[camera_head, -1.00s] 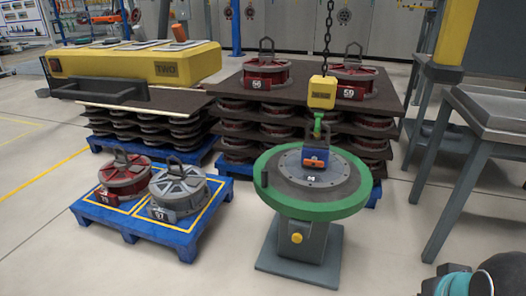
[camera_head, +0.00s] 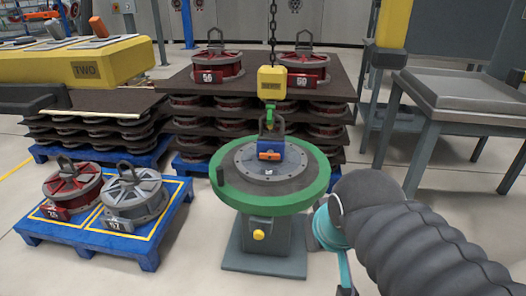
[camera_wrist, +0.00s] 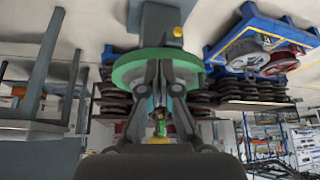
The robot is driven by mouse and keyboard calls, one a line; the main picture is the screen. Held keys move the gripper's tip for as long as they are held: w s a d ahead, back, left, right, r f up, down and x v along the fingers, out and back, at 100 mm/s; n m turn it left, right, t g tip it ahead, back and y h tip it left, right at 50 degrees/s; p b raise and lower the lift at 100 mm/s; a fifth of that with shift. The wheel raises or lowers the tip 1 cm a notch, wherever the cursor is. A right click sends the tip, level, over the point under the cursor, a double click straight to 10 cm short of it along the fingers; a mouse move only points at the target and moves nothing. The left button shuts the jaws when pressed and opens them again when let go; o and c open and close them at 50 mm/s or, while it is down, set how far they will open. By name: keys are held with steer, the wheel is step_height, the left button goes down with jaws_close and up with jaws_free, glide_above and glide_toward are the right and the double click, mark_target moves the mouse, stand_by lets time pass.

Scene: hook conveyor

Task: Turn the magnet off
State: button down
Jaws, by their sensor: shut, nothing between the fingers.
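The magnet (camera_head: 269,147) is a small blue block with an orange part on its front. It sits on a round grey plate (camera_head: 262,172) on the green-rimmed turntable (camera_head: 232,192), below a yellow chain hoist (camera_head: 272,82) with a green hook (camera_head: 269,116). In the wrist view the picture is inverted. My gripper (camera_wrist: 160,68) appears there with its dark fingers together and empty, in front of the green turntable rim (camera_wrist: 128,68). The green hook (camera_wrist: 161,126) shows between the finger links. The magnet is mostly hidden there. In the head view, my arm is right of the turntable and the fingers are not visible.
A blue pallet (camera_head: 88,237) with one red and one grey round part stands at left. Stacked brown boards (camera_head: 190,84) with red parts stand behind the turntable. A grey table (camera_head: 462,92) is at right. The chain (camera_head: 273,30) hangs above. Floor is clear in front.

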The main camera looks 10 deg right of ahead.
steer(key=w+a+m+t+h+b, duration=0.2)
steer(key=w+b, duration=1)
steer(key=w, duration=3.2)
steer(key=shift+a+f+m+t, duration=0.3)
steer(key=shift+m+t, duration=0.1)
steer(key=shift+m, duration=0.1)
glide_above(270, 156)
steer(key=a, duration=0.2)
step_height(270, 156, down, 7)
steer(key=shift+s+a+f+b, duration=0.1)
steer(key=shift+f+b, duration=0.35)
steer(key=shift+f, duration=0.55)
steer(key=shift+s+a+f+b, duration=0.1)
steer(key=shift+f+b, duration=0.35)
steer(key=shift+f, duration=0.55)
steer(key=shift+w+h+p, duration=0.1)
steer(key=shift+h+p, duration=0.2)
steer(key=shift+p, duration=0.1)
